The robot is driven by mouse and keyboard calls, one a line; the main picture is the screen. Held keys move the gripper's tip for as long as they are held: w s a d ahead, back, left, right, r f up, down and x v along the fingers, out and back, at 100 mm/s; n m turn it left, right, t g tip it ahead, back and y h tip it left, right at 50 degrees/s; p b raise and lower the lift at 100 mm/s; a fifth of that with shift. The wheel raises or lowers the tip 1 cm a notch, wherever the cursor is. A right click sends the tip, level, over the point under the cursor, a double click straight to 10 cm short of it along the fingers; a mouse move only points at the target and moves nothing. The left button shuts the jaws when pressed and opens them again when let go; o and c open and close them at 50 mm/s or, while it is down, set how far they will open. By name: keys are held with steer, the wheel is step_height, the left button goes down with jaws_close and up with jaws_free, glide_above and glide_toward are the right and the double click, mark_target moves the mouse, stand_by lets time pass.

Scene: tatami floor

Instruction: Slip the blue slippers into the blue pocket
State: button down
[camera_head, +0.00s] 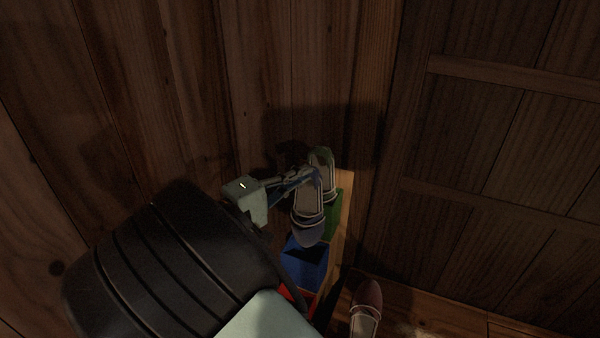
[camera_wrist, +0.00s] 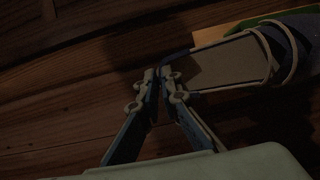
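A blue slipper (camera_head: 308,228) with a pale insole hangs toe down above the blue pocket (camera_head: 304,265) in the head view. My gripper (camera_head: 311,173) is at its heel end, with the fingers nearly together on the heel rim. In the wrist view, my fingertips (camera_wrist: 159,76) meet at the heel edge of the blue slipper (camera_wrist: 222,64), which extends to the right. The slipper's toe overlaps the upper part of the pocket in the head view; I cannot tell whether it touches. Only one blue slipper can be made out.
A green slipper (camera_head: 322,158) stands behind, at the green pocket (camera_head: 334,218). A red pocket (camera_head: 304,294) is nearer, partly hidden by my arm. A red slipper (camera_head: 367,297) is at the lower right. Wooden walls (camera_head: 290,60) stand close behind and to the right.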

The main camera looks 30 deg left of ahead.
mark_target(310, 202)
steer(key=shift+f+b, duration=3.15)
steer(key=shift+f, duration=1.8)
steer(key=c, duration=2.1)
jaws_free()
steer(key=v, duration=1.2)
